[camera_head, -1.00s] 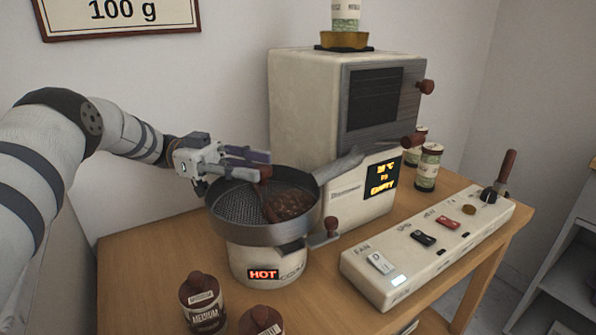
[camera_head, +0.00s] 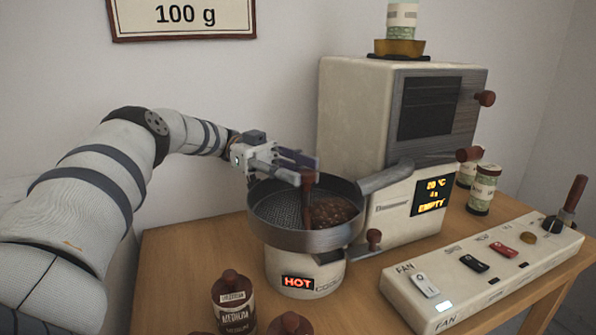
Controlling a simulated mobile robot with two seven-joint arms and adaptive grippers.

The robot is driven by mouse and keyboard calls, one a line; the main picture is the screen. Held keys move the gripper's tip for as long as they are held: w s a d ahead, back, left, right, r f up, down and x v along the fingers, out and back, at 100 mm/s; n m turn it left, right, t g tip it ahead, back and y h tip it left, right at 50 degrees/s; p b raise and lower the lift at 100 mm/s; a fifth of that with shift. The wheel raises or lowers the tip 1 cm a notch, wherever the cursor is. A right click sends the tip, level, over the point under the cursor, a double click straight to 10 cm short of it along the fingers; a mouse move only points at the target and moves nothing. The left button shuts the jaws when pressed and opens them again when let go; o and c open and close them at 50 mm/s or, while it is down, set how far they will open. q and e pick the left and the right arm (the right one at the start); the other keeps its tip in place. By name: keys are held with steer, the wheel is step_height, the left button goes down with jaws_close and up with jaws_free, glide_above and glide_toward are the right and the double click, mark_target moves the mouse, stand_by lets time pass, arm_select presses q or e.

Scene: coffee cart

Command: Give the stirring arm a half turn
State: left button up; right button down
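The stirring arm (camera_head: 308,193) is a brown upright piece with a knob-like top, standing in the round grey mesh cooling tray (camera_head: 268,233). Dark brown beans (camera_head: 334,213) lie to its right in the tray. My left gripper (camera_head: 304,168) reaches in from the left above the tray. Its two fingers are apart, a pale nearer one and a purple farther one. The nearer fingertip is at the left of the stirring arm's top; I cannot tell if they touch. The stirring arm's foot is partly hidden among the beans. My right gripper is not in view.
The roaster (camera_head: 352,115) stands close behind the tray, its spout over the rim. A switch panel (camera_head: 455,290) lies at the right, jars (camera_head: 484,190) behind it. A brown MEDIUM bottle (camera_head: 233,300) stands in front. The tray's base (camera_head: 330,274) shows a lit HOT sign.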

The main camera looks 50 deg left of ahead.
arm_select(q)
steer(key=shift+o, duration=1.2)
step_height(320, 180, up, 10)
steer(key=shift+c, duration=0.5)
